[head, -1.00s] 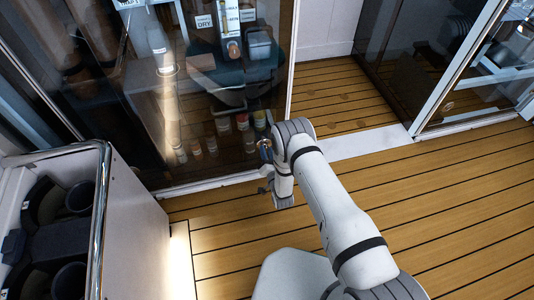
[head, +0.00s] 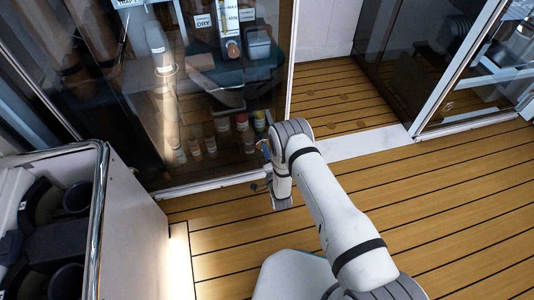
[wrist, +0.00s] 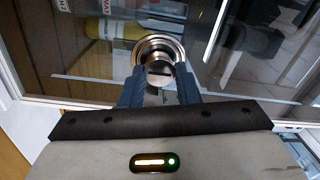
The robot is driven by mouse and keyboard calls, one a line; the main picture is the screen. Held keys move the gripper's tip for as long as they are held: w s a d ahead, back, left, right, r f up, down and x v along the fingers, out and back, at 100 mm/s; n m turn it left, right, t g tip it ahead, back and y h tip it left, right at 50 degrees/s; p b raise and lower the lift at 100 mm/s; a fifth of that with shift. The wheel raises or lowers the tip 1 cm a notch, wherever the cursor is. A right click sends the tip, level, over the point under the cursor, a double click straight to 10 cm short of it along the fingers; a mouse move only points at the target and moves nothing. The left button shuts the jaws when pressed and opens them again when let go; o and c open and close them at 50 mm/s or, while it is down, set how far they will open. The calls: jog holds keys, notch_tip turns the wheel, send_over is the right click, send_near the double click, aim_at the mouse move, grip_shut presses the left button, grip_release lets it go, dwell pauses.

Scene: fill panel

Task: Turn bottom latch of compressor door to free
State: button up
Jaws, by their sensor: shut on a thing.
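The bottom latch (wrist: 159,72) is a round metal knob with a dark slot across its face, set in a shiny ring on the glass compressor door (head: 225,90). In the wrist view the two blue-grey fingers of my gripper (wrist: 161,84) are on either side of the knob and shut on it. The slot runs roughly level in that view. In the head view my wrist is close to the lower right part of the door, and my arm hides the latch.
Bottles and small containers (head: 242,122) stand behind the glass. A grey cabinet (head: 135,230) with dark round inserts is at the left. Another glass panel (head: 430,60) stands at the upper right. The wooden plank floor (head: 450,200) is clear at the right.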

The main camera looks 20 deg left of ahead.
jog(key=shift+d, duration=0.15)
jog(key=o, duration=1)
jog(key=shift+c, duration=0.2)
jog(key=p+v, duration=0.2)
jog(key=v, duration=0.5)
jog(key=shift+s+d+p, duration=0.15)
jog(key=shift+s+p, duration=0.15)
jog(key=shift+s, duration=0.05)
